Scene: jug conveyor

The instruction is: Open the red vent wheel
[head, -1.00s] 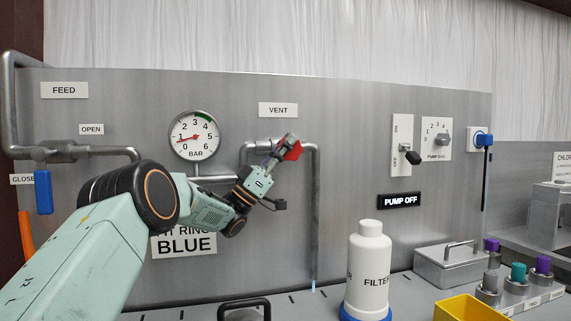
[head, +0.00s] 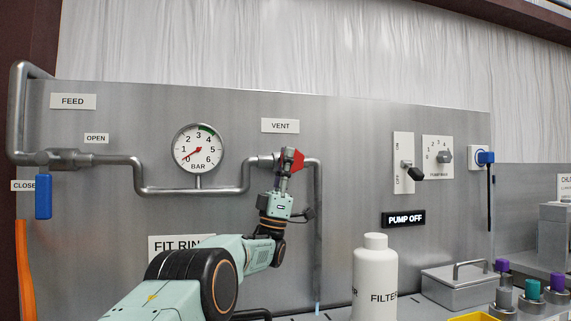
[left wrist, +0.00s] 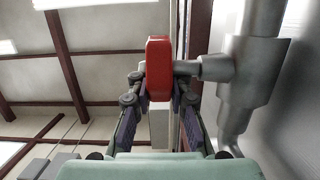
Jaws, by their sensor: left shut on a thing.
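The red vent wheel (head: 292,160) sits on the vent pipe under the VENT label (head: 280,126). My left gripper (head: 283,174) is at the wheel from below, its fingers on either side of the rim. In the left wrist view the wheel (left wrist: 159,62) shows edge-on, upright between the fingertips, with its stem running right to the grey valve body (left wrist: 250,70). My left gripper (left wrist: 160,92) is shut on it. Part of the wheel is hidden by the fingers in the head view. My right gripper is not in view.
The pressure gauge (head: 198,148) needle points near 0. The blue feed lever (head: 43,197) hangs down at the left. A white filter bottle (head: 375,280), a metal box (head: 455,285) and purple- and teal-capped bottles stand on the right. The PUMP OFF sign (head: 403,219) is lit.

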